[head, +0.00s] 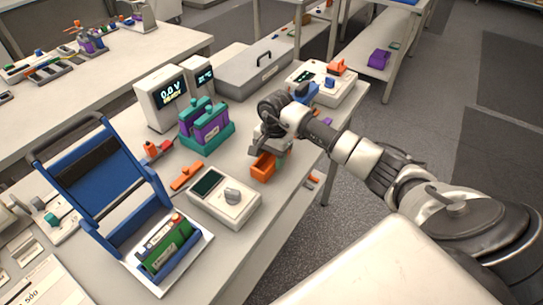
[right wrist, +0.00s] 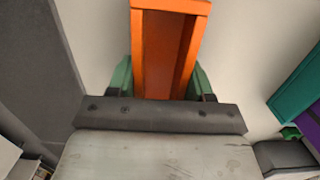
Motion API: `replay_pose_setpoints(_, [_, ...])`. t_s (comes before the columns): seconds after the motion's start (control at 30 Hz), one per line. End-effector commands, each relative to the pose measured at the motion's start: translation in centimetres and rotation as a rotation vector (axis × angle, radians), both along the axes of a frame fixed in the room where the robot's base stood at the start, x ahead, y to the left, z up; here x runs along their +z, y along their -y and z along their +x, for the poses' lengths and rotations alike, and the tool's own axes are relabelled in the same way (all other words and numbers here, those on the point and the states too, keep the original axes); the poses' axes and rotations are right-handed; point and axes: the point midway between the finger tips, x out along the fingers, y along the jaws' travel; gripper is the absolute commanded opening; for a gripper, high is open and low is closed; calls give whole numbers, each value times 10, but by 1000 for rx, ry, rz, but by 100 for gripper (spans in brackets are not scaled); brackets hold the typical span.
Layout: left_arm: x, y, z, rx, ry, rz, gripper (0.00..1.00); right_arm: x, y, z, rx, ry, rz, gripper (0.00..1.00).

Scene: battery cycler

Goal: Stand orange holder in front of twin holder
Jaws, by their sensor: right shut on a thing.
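The orange holder (head: 263,167) is a small open-topped box near the right edge of the bench. My right gripper (head: 270,151) is shut on it from above and behind. In the right wrist view, the orange holder (right wrist: 168,50) sits between the green fingers of the right gripper (right wrist: 164,82). The twin holder (head: 208,140) is teal, with purple and teal blocks standing in it, left of the orange holder. I cannot tell whether the orange holder touches the bench. My left gripper is not in view.
A white meter box (head: 225,197) stands in front, with an orange bar (head: 186,176) beside it. Display units (head: 161,100) stand behind the twin holder. A blue frame (head: 95,175) is at the left. A grey case (head: 255,68) lies at the back.

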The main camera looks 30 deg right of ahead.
Motion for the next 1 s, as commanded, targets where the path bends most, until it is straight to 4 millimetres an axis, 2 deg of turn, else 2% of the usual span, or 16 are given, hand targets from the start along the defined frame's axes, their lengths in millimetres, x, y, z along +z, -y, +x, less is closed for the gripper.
replay_pose_setpoints(0.07, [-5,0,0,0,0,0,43,-3,0,0,0,1,-1,24])
replay_pose_setpoints(0.1, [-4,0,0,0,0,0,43,-3,0,0,0,0,-1,54])
replay_pose_setpoints(0.27, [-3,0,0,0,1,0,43,-2,0,0,0,0,0,76])
replay_pose_setpoints(0.6, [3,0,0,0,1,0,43,3,0,0,0,0,1,76])
replay_pose_setpoints(0.67, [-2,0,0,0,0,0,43,7,1,1,0,3,-1,76])
replay_pose_setpoints(0.77, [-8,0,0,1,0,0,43,23,4,2,2,5,-2,76])
replay_pose_setpoints(1.0, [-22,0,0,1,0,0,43,75,10,4,1,5,-2,76])
